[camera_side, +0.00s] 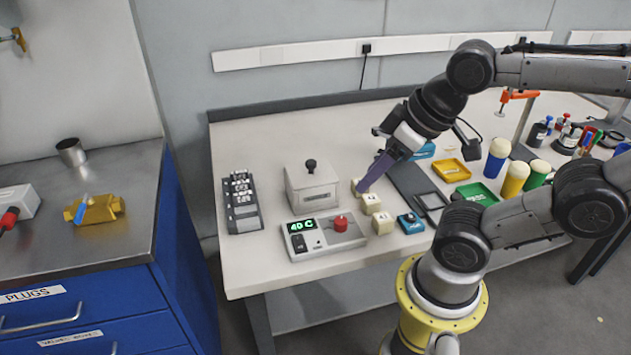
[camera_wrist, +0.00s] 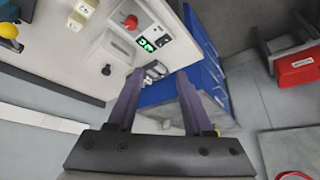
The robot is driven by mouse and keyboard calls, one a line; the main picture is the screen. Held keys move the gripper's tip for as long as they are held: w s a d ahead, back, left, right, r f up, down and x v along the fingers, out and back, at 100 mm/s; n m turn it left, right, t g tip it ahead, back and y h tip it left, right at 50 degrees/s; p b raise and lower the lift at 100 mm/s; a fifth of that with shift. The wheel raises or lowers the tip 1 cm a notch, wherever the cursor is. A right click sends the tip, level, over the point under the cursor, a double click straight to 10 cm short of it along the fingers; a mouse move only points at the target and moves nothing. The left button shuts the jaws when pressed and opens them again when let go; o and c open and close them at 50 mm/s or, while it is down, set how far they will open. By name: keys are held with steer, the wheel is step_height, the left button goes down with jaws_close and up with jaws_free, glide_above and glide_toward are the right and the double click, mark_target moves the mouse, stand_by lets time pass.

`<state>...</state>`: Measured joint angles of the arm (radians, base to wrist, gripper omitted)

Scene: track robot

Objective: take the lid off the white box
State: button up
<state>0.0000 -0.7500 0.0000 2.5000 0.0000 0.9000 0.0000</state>
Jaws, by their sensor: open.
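The white box (camera_side: 313,193) stands on the white bench top, with its lid (camera_side: 311,173) on it. The lid has a black round knob (camera_side: 311,164) in its middle. My gripper (camera_side: 361,189) has purple fingers and is to the right of the box in the side view, apart from it. In the wrist view the box (camera_wrist: 117,57) and its knob (camera_wrist: 106,70) show at upper left, beyond the left finger. The gripper (camera_wrist: 157,78) is open there, with nothing between its fingers.
A control unit (camera_side: 325,238) with a green display and red knob stands in front of the box. A dark switch strip (camera_side: 242,203) is left of it. Small cream blocks (camera_side: 371,203) and a blue block (camera_side: 410,223) are to the right. The bench behind the box is clear.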

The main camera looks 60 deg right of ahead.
steer(key=shift+o, duration=1.1)
